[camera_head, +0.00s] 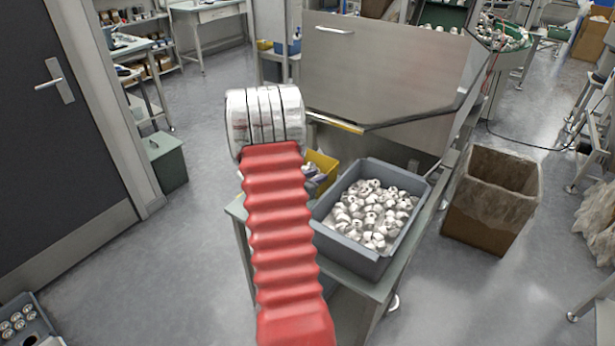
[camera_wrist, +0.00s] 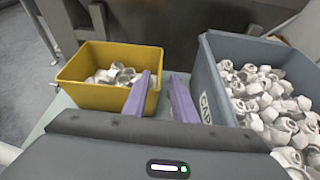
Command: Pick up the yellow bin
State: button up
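The yellow bin (camera_wrist: 97,97) stands on a table at the left in the wrist view, holding several white and clear fittings. In the head view, the yellow bin (camera_head: 324,162) is mostly hidden behind my red-sleeved arm. My gripper (camera_wrist: 161,74) has two purple fingers, which are apart with nothing clamped between them. In the wrist view, the left finger overlaps the bin's right side and the right finger is over the gap beside it. The bin's right wall shows between them; I cannot tell whether either finger touches it.
A grey bin (camera_head: 345,250) full of white fittings stands close to the right of the yellow bin on the table (camera_head: 352,292). A metal hopper (camera_head: 385,70) stands behind. A lined cardboard box (camera_head: 488,205) is on the floor at right.

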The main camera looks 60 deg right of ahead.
aim_at(330, 172)
jog(key=shift+x, duration=2.25)
jog(key=shift+x, duration=2.6)
jog(key=shift+c, duration=0.5)
grip_shut()
